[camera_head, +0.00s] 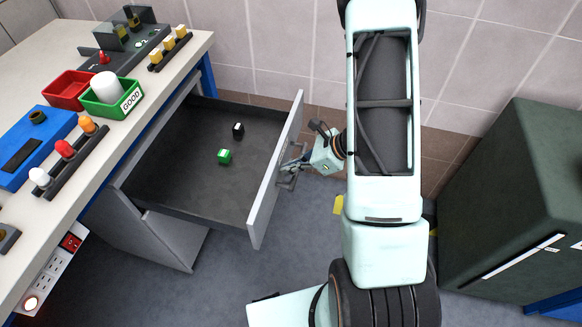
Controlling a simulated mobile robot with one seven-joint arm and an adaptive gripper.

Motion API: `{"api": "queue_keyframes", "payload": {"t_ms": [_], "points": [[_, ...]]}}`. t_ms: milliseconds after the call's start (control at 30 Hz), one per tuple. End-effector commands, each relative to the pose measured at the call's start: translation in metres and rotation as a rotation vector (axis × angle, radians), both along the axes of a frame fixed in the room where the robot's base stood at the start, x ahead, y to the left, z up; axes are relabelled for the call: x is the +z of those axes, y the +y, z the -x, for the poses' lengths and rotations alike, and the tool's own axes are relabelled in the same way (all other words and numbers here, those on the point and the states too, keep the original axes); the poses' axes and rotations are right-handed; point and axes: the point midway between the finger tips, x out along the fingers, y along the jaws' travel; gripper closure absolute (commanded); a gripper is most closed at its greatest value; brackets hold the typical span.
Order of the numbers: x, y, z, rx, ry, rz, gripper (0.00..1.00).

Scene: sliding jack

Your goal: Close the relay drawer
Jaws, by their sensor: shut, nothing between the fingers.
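The relay drawer (200,198) is pulled out to the right from under the workbench. Its dark tray shows, with a light grey front panel (276,175). The fingers are shut and hold nothing. I cannot tell whether they touch the panel or its handle.
The workbench (150,120) carries a red bin (68,88), a green bin marked GOOD (103,108), a blue box (40,140) and racks of coloured knobs. A power strip (55,268) is on its front edge. A dark green cabinet (520,200) stands at right.

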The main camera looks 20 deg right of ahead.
Motion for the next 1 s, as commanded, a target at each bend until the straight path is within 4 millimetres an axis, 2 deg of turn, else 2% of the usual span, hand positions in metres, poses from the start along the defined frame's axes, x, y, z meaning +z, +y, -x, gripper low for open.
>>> {"api": "queue_keyframes", "payload": {"t_ms": [167,267,1000], "points": [[-0.001,0.018,-0.011,0.003,-0.003,-0.002,1.00],[-0.002,0.036,-0.020,0.005,-0.003,-0.002,1.00],[0.000,0.212,-0.121,0.005,-0.002,-0.002,1.00]]}}
